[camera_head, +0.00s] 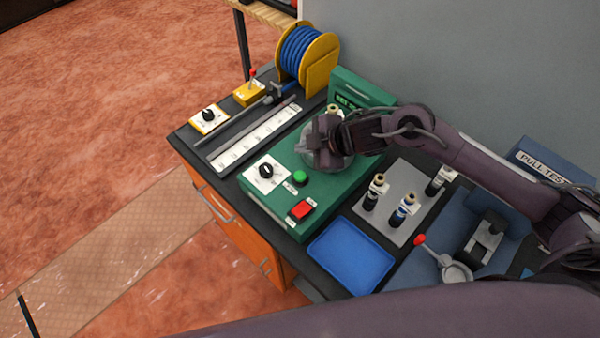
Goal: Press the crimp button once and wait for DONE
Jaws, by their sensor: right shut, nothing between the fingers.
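The green crimp machine (335,208) stands on the dark bench top. My left gripper is not in view.
A blue tray (350,258) lies in front. A grey plate (398,222) with several small cylinders and a blue pull tester (484,240) with a red-knobbed lever are to the right. A blue wire spool (300,52) and a white ruled strip (252,140) are at left.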

